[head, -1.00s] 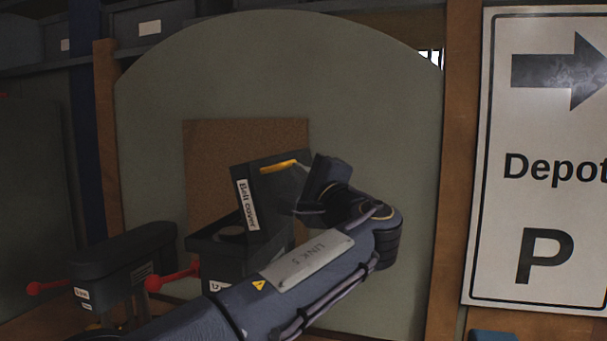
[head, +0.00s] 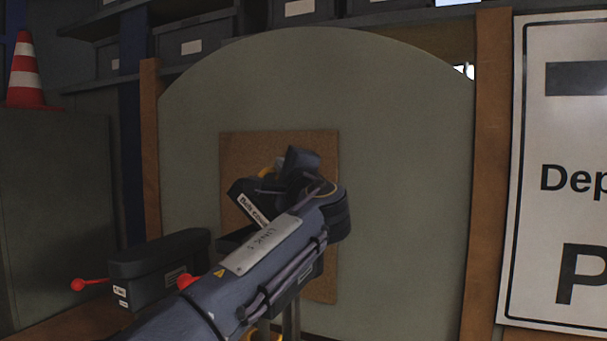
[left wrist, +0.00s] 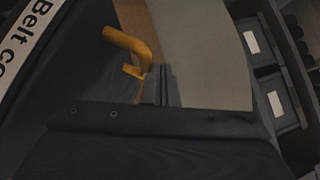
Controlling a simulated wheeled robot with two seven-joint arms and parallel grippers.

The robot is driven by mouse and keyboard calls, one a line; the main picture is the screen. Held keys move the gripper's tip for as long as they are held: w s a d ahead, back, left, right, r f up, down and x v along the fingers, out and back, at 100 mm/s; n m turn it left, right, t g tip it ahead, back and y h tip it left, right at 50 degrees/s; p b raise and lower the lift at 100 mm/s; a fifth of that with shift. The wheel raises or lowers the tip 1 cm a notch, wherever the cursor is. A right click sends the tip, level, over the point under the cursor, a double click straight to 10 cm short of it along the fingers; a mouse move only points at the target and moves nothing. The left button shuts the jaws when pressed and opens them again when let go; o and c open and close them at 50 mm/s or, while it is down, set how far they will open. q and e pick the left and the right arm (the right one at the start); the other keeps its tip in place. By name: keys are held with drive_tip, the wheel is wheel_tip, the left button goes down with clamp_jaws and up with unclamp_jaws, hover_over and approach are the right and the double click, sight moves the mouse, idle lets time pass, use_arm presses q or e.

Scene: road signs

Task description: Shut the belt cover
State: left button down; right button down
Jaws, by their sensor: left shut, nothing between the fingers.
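The belt cover (head: 243,189) is a dark lid with a white label and a yellow handle. In the head view it stands tilted, partly open, over its dark housing (head: 233,238), most of which my left arm hides. My left gripper (head: 277,172) is at the lid's upper part, near the handle. In the left wrist view the yellow handle (left wrist: 128,45) and part of the label show. There the shut fingers (left wrist: 162,85) are right beside the handle's lower end, with nothing held. Whether they touch the lid is unclear. My right gripper is not in view.
A dark box (head: 150,268) with red-knobbed levers stands left of the housing. Behind is a grey-green rounded panel (head: 400,150) with a brown board (head: 235,145). A Depot sign (head: 560,130) is at the right, a traffic cone (head: 25,75) at the far left.

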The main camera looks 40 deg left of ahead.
use_arm(q)
drive_tip(key=a+f+n, duration=0.1)
drive_tip(key=a, duration=0.1)
drive_tip(key=s+a+n+g+h, duration=0.1)
drive_tip(key=a, duration=0.1)
drive_tip(key=a+f+n+h, duration=0.1)
drive_tip(key=a, duration=0.2)
drive_tip(key=shift+s+f+g, duration=0.35)
drive_tip(key=shift+g, duration=0.05)
drive_tip(key=shift+a+f+n+h, duration=0.2)
drive_tip(key=shift+n+h, duration=0.1)
drive_tip(key=shift+s+a+f, duration=0.15)
drive_tip(key=shift+a+f, duration=0.5)
